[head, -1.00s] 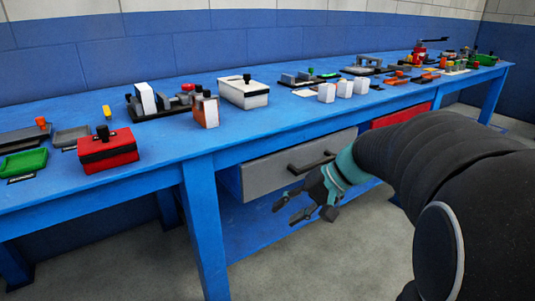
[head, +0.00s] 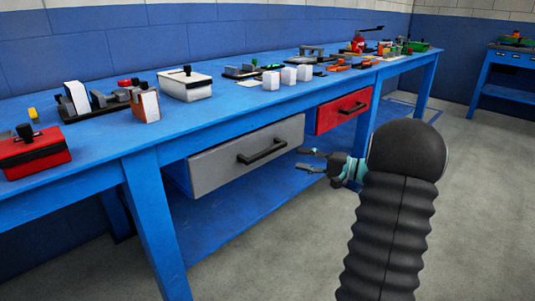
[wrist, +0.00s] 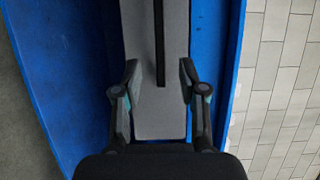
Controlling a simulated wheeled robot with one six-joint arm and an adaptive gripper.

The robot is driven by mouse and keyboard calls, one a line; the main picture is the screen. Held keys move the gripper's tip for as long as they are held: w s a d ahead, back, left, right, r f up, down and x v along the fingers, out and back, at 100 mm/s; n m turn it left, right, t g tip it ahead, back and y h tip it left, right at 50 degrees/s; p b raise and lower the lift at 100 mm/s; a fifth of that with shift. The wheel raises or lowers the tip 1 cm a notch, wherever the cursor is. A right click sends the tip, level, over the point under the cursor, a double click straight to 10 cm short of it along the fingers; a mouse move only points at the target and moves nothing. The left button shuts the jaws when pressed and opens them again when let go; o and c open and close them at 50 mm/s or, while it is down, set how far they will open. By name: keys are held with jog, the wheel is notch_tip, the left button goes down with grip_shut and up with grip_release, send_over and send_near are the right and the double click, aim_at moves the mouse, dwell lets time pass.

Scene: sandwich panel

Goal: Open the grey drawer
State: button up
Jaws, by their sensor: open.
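The grey drawer (head: 225,170) hangs under the blue workbench. Its front has a dark bar handle (head: 262,151). A blue side panel shows at its left, and I cannot tell whether it stands pulled out. My gripper (head: 303,160) is open and empty, to the right of the handle in the head view and apart from it. In the wrist view my gripper (wrist: 160,80) has its two fingers spread over the grey drawer front (wrist: 145,115). The handle (wrist: 159,45) shows as a dark upright bar between the fingers, with no visible contact.
A red drawer (head: 342,110) sits to the right of the grey one. The blue workbench (head: 225,112) carries several blocks and boxes, with a red box (head: 35,152) at the left. A bench leg (head: 155,225) stands left of the drawer. Grey floor (head: 480,190) is free at the right.

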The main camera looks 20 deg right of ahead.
aim_at(270, 153)
jog(key=x, duration=1.2)
jog(key=shift+a, duration=0.15)
grip_shut()
